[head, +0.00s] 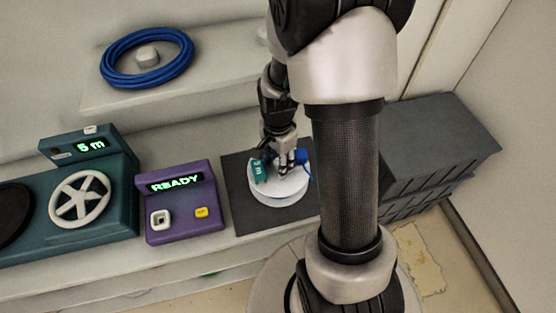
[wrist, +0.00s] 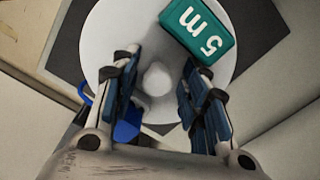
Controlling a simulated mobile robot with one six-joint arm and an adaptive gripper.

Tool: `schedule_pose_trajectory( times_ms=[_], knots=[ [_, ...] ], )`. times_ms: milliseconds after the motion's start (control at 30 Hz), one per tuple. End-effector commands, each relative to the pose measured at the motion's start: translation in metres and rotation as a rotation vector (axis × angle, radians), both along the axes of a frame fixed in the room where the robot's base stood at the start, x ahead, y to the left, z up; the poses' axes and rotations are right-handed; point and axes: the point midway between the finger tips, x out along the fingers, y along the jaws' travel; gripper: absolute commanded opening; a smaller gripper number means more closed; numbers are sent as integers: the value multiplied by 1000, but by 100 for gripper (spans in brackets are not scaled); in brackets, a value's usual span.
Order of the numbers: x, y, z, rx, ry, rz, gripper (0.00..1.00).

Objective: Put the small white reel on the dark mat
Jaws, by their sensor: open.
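The small white reel (head: 278,188) sits on the dark mat (head: 240,212). It bears a teal tag reading "5 m" (head: 259,171). In the wrist view the reel (wrist: 107,33) lies flat, with its central knob (wrist: 157,79) between my fingers. The mat (wrist: 72,42) shows around its edge, and the tag (wrist: 198,32) is at the upper right. My gripper (head: 286,170) is over the reel's middle; in the wrist view my gripper (wrist: 158,85) is open, a finger on each side of the knob with gaps. A blue piece (wrist: 128,125) shows near the left finger.
A purple box reading "READY" (head: 181,218) stands left of the mat. Farther left is a teal machine (head: 118,205) with a white handwheel and "5 m" display. A coil of blue cable (head: 120,78) lies on the upper shelf. A dark stack (head: 430,140) stands at right.

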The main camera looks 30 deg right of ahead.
Motion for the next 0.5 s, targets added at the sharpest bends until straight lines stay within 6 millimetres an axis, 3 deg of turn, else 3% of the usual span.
schedule_pose_trajectory(
  times_ms=[267,500],
  knots=[
    [0,0,6,0,0,0,42],
    [1,-1,51,-2,-4,0,42]
  ],
)
